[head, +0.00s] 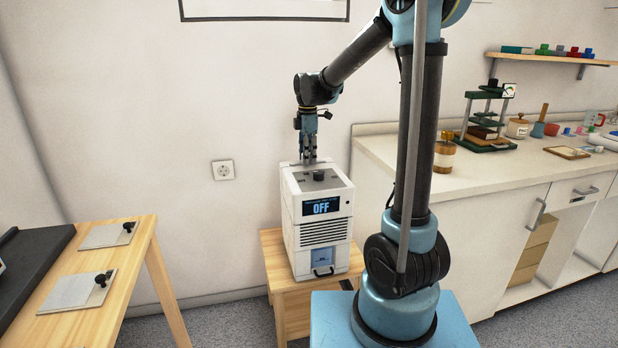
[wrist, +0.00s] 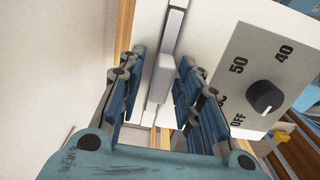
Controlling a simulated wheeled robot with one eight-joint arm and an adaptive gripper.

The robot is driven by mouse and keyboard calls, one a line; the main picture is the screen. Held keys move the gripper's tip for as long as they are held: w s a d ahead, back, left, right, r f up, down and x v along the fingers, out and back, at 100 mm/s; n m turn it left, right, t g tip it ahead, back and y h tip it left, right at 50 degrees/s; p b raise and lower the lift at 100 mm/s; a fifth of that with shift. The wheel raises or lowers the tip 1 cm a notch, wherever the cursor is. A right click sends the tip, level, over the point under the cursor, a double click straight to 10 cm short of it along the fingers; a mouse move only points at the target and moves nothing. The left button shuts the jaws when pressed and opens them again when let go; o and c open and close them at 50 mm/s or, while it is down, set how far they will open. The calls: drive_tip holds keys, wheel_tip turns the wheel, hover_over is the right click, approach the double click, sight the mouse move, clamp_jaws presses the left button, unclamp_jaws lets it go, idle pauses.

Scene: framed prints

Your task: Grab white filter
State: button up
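The white machine (head: 320,220) with an "OFF" display stands on a small wooden stand. In the wrist view, a narrow white upright piece (wrist: 161,78), which looks like the white filter's handle or edge, stands out from the machine's top. My gripper (head: 309,160) points down at the rear of the machine's top. In the wrist view, my gripper (wrist: 161,62) is open, with one finger on each side of the white piece and a visible gap on both sides. The rest of the filter is hidden, and the head view does not show it clearly.
A dial (wrist: 264,97) on a grey panel is right of the fingers. The wall is close behind the machine. A wooden table (head: 120,290) stands at left, and a counter (head: 480,180) with lab items at right.

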clamp_jaws()
drive_tip(key=shift+r, duration=0.1)
